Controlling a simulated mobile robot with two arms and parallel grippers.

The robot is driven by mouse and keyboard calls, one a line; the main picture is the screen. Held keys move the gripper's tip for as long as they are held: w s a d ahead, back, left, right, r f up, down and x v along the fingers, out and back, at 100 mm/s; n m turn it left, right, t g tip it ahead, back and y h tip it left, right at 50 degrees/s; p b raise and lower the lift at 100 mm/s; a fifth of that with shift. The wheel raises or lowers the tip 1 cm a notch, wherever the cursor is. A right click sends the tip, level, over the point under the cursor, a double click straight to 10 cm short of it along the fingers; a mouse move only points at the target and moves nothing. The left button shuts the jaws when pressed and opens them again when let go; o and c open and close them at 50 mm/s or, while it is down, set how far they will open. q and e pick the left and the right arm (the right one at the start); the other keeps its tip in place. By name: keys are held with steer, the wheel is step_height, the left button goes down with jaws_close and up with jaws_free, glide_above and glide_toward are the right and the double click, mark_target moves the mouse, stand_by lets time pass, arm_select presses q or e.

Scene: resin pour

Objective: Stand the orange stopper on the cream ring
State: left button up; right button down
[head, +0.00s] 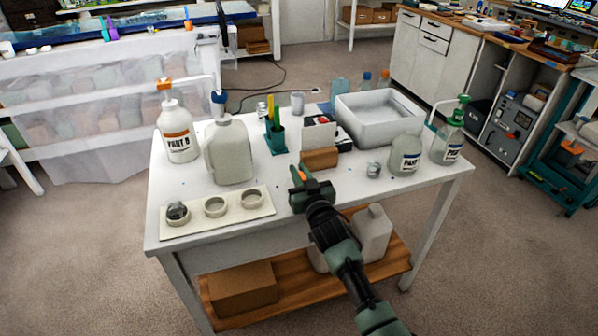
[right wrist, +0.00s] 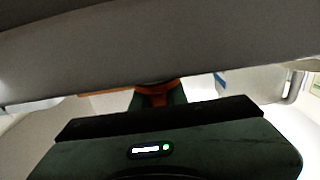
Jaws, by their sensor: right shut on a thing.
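My right gripper (head: 301,180) is over the front part of the white table, shut on a small orange thing, which I take to be the orange stopper (head: 304,173). Only a little of the stopper shows between the fingers. In the right wrist view an orange patch (right wrist: 157,86) shows beyond the gripper body; its shape is mostly hidden. Three pale rings sit on a cream board at the table's front left: a left one holding something dark, a middle ring (head: 215,214) and a right ring (head: 252,206). I cannot tell which is the cream ring. The gripper is right of them.
A large jug (head: 229,155) and a Part B bottle (head: 179,138) stand behind the board (head: 233,220). Bottles (head: 405,156) stand at right.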

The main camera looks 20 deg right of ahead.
steer(key=c, duration=1.3)
jaws_free()
steer(key=shift+c, duration=0.2)
steer(key=s, duration=0.7)
steer(key=shift+s+d, duration=0.15)
steer(key=shift+s, duration=0.1)
steer(key=shift+s+r+p, duration=0.2)
steer(key=shift+r+p, duration=0.35)
steer(key=shift+p, duration=0.05)
step_height(320, 180, up, 4)
steer(key=p, duration=0.4)
steer(key=shift+f, duration=0.1)
